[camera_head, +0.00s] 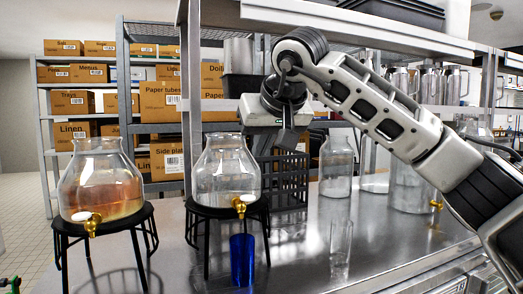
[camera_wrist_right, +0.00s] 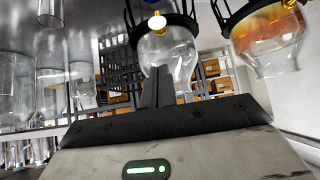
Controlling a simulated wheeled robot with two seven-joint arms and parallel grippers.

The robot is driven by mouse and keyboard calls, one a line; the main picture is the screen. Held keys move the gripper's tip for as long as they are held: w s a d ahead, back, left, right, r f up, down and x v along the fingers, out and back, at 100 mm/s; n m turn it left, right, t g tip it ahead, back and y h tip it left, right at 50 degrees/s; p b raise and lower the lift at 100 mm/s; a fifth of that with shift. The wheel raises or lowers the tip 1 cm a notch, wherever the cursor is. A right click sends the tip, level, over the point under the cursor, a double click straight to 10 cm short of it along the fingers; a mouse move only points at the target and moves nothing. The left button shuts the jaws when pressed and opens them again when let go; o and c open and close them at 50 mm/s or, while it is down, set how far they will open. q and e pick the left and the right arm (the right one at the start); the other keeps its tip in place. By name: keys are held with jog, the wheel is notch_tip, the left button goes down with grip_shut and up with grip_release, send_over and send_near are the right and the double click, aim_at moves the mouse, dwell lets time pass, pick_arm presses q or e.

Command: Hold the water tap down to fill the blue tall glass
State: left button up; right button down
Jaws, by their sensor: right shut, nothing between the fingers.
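The clear water dispenser (camera_head: 226,172) stands on a black stand in the middle of the head view. Its gold tap (camera_head: 241,207) has a pale top and faces the front. The blue tall glass (camera_head: 242,260) stands upright on the steel counter below the tap. My right gripper (camera_head: 287,138) is shut and empty, above and to the right of the tap and apart from it. In the right wrist view its fingers (camera_wrist_right: 157,88) overlap the dispenser (camera_wrist_right: 167,58), with the tap (camera_wrist_right: 157,24) beyond them. My left gripper is out of view.
A second dispenser (camera_head: 100,190) with amber liquid stands to the left. A clear tall glass (camera_head: 341,248) stands right of the blue glass. A black crate (camera_head: 290,175), clear jars (camera_head: 336,165) and a shelf (camera_head: 400,30) are behind. The front counter is mostly clear.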

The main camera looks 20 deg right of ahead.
jog(key=w+f, duration=0.5)
jog(key=f, duration=0.4)
jog(key=shift+a, duration=0.15)
jog(key=shift+w+f, duration=0.1)
